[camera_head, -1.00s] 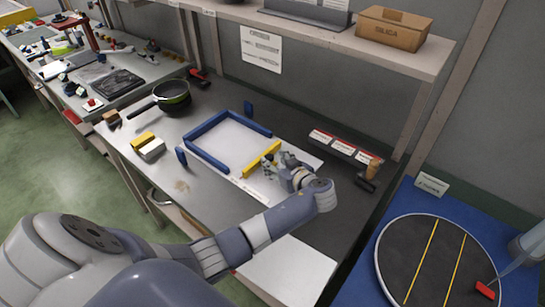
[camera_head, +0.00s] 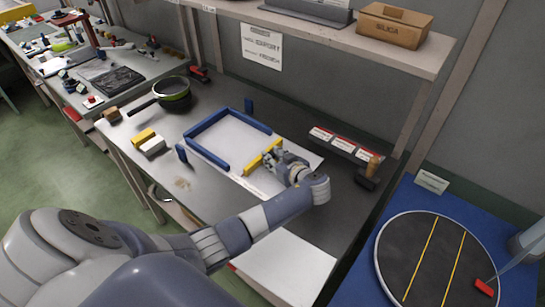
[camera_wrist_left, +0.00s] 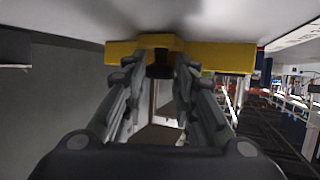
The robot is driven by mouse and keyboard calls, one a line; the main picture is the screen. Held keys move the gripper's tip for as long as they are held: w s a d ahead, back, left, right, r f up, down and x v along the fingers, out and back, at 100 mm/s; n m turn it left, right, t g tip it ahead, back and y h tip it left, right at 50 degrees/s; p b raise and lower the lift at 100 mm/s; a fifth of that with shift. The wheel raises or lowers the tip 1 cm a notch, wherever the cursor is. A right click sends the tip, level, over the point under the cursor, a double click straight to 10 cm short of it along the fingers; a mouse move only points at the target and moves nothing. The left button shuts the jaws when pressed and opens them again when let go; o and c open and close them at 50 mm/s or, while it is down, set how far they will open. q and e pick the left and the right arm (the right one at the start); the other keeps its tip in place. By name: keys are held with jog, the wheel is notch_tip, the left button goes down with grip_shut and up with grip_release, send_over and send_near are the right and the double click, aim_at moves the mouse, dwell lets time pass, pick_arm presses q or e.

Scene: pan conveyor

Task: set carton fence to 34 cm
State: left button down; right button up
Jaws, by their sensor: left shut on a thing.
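The yellow fence (camera_head: 254,166) is a short bar on the right side of a frame of blue bars (camera_head: 207,154). White sheet shows inside the frame. My left gripper (camera_head: 273,159) comes to the fence's right side in the head view. In the left wrist view, the yellow fence (camera_wrist_left: 120,53) spans in front of the fingers, and the left gripper's fingertips (camera_wrist_left: 159,68) are on either side of a dark knob on it. The gripper is shut on this knob. The scale marks by the fence are too small to read. My right gripper is not in view.
A dark pan (camera_head: 173,94) and yellow and white blocks (camera_head: 152,147) stand left of the frame. A red-edged label rack (camera_head: 343,143) and a wooden-handled tool (camera_head: 370,170) lie to the right. A shelf (camera_head: 330,35) with a carton (camera_head: 394,25) overhangs the bench. A turntable (camera_head: 436,262) stands at lower right.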

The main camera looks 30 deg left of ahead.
pick_arm(q)
jog(key=d+b, duration=0.1)
jog(key=d, duration=0.4)
jog(key=d+b, duration=0.1)
jog(key=d, duration=0.1)
jog(key=shift+s+d+f+b, duration=0.15)
jog(key=shift+s+d+b, duration=0.1)
jog(key=shift+d+b, duration=0.1)
jog(key=shift+d, duration=0.25)
jog(key=c, duration=1.3)
grip_release()
jog(key=shift+s+r, duration=0.1)
jog(key=shift+r, duration=0.1)
jog(key=v, duration=0.7)
jog(key=shift+s+d, duration=0.1)
jog(key=shift+d, duration=0.15)
